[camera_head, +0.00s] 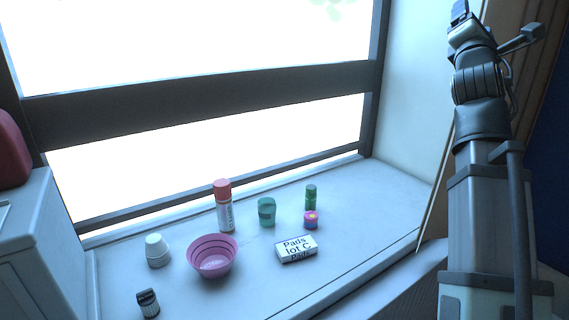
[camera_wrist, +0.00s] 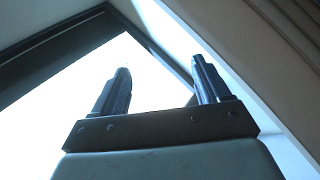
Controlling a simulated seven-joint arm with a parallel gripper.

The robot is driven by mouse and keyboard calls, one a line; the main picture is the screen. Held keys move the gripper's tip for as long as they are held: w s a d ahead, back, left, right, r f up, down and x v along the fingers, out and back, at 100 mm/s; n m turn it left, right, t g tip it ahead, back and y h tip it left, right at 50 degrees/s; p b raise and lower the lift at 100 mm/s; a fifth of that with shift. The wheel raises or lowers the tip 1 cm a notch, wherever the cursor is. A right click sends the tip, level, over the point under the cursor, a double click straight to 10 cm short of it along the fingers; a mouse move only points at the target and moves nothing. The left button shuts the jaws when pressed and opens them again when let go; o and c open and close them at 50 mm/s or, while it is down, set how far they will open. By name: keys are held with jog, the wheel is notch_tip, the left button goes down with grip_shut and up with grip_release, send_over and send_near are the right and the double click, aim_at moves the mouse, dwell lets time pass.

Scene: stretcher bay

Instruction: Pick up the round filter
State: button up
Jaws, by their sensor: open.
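A white, round, stepped piece with a pale green top (camera_head: 157,250) stands on the left of the windowsill, behind and left of a pink bowl. It looks most like the round filter, but I cannot tell for sure. My gripper (camera_wrist: 160,66) is open, its two dark fingers apart with nothing between them. In the head view my arm stands raised at the right, far from the sill objects. No sill object shows in the wrist view, only the bright window, its frame and wall.
The pink bowl (camera_head: 214,258) stands close to the white piece, with a dark-and-white small container (camera_head: 148,303) in front. A red-capped bottle (camera_head: 224,208), green jar (camera_head: 266,212), green bottle (camera_head: 311,196), small purple tub (camera_head: 311,220) and pads box (camera_head: 296,249) stand rightward. The sill's right end is clear.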

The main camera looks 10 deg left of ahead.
jog(key=w+a+f+m+g+y, duration=0.25)
jog(key=a+f, duration=0.45)
jog(key=a, duration=0.4)
jog(key=w+a+f+m+g+y, duration=0.15)
jog(key=a+f+y, duration=0.25)
jog(key=a+f, duration=0.55)
jog(key=s+a+f+m+g+y, duration=0.1)
jog(key=s+a+f+m+g, duration=0.3)
jog(key=a, duration=0.6)
jog(key=s+a+f+g+y, duration=0.1)
jog(key=a+f+g+y, duration=0.1)
jog(key=a+f, duration=0.6)
jog(key=m+g+h, duration=0.1)
jog(key=m+g, duration=0.6)
jog(key=g, duration=0.3)
send_near(146, 297)
jog(key=x, duration=0.7)
jog(key=shift+w+a, duration=0.2)
jog(key=shift+a, duration=0.3)
jog(key=shift+d+x, duration=0.15)
jog(key=shift+x, duration=1.2)
jog(key=shift+d+x, duration=0.1)
jog(key=shift+x, duration=1.25)
jog(key=shift+f, duration=0.1)
jog(key=shift+s, duration=0.1)
jog(key=shift+c, duration=0.3)
